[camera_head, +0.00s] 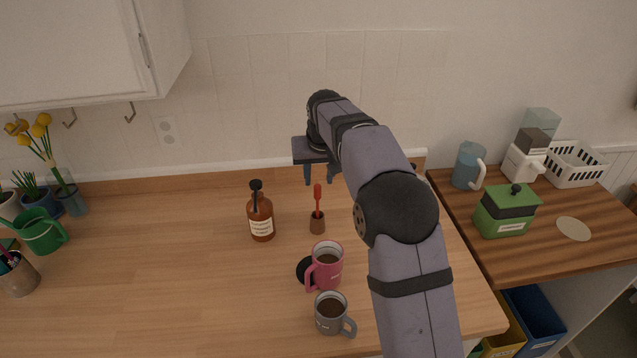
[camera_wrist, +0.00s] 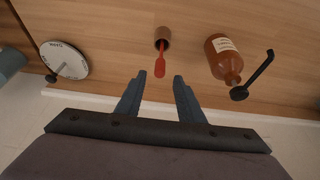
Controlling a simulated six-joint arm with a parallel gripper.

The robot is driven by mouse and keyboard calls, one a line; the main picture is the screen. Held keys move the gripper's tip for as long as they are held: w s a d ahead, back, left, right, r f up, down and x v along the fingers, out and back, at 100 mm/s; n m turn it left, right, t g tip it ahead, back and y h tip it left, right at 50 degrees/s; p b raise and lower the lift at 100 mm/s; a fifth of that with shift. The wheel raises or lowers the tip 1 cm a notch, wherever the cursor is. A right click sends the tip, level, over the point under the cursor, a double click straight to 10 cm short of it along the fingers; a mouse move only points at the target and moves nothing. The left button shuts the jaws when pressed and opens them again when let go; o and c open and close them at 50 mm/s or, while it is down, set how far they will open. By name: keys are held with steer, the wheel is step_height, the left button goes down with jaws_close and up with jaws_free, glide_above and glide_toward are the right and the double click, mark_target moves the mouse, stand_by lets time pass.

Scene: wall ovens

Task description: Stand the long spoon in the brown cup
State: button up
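The long spoon is red (camera_head: 317,198) and stands upright in the small brown cup (camera_head: 317,225), right of the brown bottle. In the wrist view the red spoon (camera_wrist: 160,65) rises from the brown cup (camera_wrist: 162,36) toward the camera. My gripper (camera_head: 319,180) is above and behind the cup in the head view. In the wrist view my gripper (camera_wrist: 159,76) is open, its two blue fingers apart with nothing held between them. The spoon's end lies near the gap between the fingertips; I cannot tell whether it touches anything. The spoon's lower part is hidden inside the cup.
A brown pump bottle (camera_head: 261,217) stands just left of the cup. A pink mug (camera_head: 325,267), a black disc (camera_head: 304,270) and a grey mug (camera_head: 331,314) stand in front. A round white dial-like object (camera_wrist: 66,62) shows in the wrist view. The counter's left middle is clear.

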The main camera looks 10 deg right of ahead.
steer(key=shift+s, duration=0.1)
steer(key=s+d+f+g, duration=0.1)
steer(key=s+f, duration=0.3)
steer(key=s, duration=0.8)
steer(key=s+d+f+g, duration=0.2)
steer(key=s+f, duration=0.2)
steer(key=s, duration=0.9)
steer(key=s+d+f+g, duration=0.1)
steer(key=s+f, duration=0.3)
steer(key=s, duration=0.9)
steer(key=shift+d+g, duration=0.3)
steer(key=shift+d, duration=0.55)
steer(key=shift+s, duration=0.1)
